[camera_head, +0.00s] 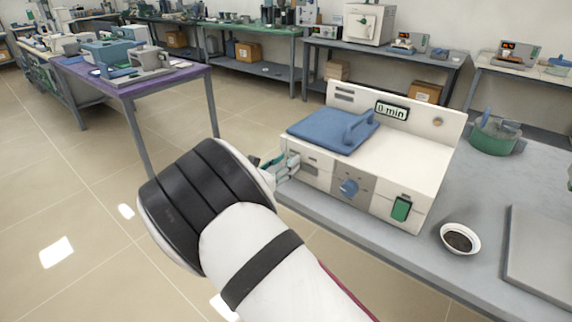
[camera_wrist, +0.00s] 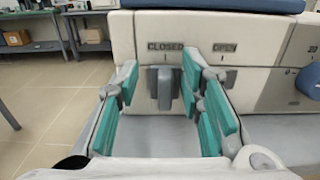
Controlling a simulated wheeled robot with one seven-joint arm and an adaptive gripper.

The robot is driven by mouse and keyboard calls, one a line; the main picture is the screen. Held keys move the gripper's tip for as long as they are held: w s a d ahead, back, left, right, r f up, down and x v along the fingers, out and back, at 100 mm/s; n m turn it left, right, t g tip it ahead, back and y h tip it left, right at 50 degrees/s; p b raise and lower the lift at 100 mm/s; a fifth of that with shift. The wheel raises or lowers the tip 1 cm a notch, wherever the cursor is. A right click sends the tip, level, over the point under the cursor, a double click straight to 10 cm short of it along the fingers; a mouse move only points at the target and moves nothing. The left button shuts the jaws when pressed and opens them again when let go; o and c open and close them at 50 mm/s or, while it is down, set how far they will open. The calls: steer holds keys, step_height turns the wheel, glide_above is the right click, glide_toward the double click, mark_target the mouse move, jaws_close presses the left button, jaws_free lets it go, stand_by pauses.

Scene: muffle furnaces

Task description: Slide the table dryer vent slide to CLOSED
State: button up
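The white table dryer (camera_head: 385,170) stands on the grey bench, its front panel facing my arm. In the wrist view its panel carries the labels CLOSED (camera_wrist: 165,46) and OPEN (camera_wrist: 225,47). The grey vent slide (camera_wrist: 164,88) sits below the CLOSED label at the left end of its slot. My gripper (camera_wrist: 158,98) has its teal-padded fingers apart, one to each side of the slide; I cannot tell whether either touches it. In the head view my gripper (camera_head: 279,168) is at the dryer's left front, and the slide is hidden there.
The dryer has a blue lid (camera_head: 330,130), a blue knob (camera_head: 348,187) and a green switch (camera_head: 401,208). A small bowl of dark material (camera_head: 460,238), a green pot (camera_head: 494,137) and a grey plate (camera_head: 540,250) are on the bench to the right. Open floor lies left.

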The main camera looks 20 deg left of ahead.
steer(key=v, duration=1.2)
steer(key=shift+d, duration=0.1)
